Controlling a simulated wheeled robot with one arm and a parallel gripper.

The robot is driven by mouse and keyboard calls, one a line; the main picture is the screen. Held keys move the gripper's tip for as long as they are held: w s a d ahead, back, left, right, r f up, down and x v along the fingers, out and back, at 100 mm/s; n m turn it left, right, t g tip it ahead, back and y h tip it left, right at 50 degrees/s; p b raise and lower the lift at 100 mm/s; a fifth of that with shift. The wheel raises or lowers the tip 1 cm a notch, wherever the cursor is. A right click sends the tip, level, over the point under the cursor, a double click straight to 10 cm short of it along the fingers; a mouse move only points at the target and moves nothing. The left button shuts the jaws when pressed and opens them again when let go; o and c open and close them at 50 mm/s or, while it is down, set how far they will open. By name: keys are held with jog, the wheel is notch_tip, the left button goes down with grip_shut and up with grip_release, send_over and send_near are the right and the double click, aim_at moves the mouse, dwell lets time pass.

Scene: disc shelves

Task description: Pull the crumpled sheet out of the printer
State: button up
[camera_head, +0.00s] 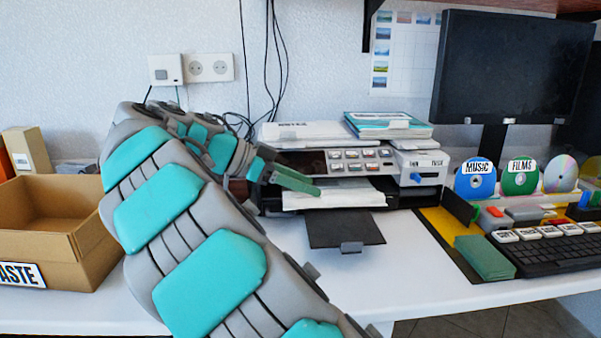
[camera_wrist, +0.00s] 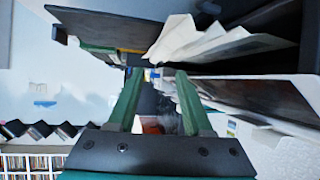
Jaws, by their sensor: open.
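The printer (camera_head: 405,170) stands on the white desk against the wall. A white sheet (camera_head: 350,193) lies in its front slot, above the dark lowered tray (camera_head: 345,228). In the wrist view the crumpled, pleated sheet (camera_wrist: 215,40) juts out beside my fingers. My gripper (camera_head: 314,188) has green fingers and reaches in from the left at the printer's front, close to the sheet. In the wrist view my gripper (camera_wrist: 159,74) is open, with a gap between the fingertips and no sheet clearly between them. My arm hides the printer's left side.
A cardboard box (camera_head: 85,240) with a label ending in "ASTE" stands open at the left. Disc holders (camera_head: 520,180), a keyboard (camera_head: 545,250) and a monitor (camera_head: 510,65) are at the right. Bare desk (camera_head: 420,270) lies in front of the printer.

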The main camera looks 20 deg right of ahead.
aim_at(338, 196)
jog(key=shift+w+d, duration=0.3)
jog(key=shift+s+d+f, duration=0.15)
jog(key=shift+d+f, duration=0.2)
jog(key=shift+d, duration=0.15)
jog(key=shift+p+x, duration=0.4)
jog(key=shift+x, duration=2.7)
jog(key=shift+c, duration=0.3)
grip_shut()
jog(key=shift+s+a+r+b, duration=0.1)
jog(key=shift+s+a+b, duration=0.25)
jog(key=shift+s+b, duration=0.75)
jog(key=shift+s+a+b, duration=0.4)
jog(key=shift+s+b, duration=0.25)
jog(key=shift+s, duration=0.8)
jog(key=shift+s+a+r+b, duration=0.1)
jog(key=shift+s+a+b, duration=0.25)
jog(key=shift+s+b, duration=0.75)
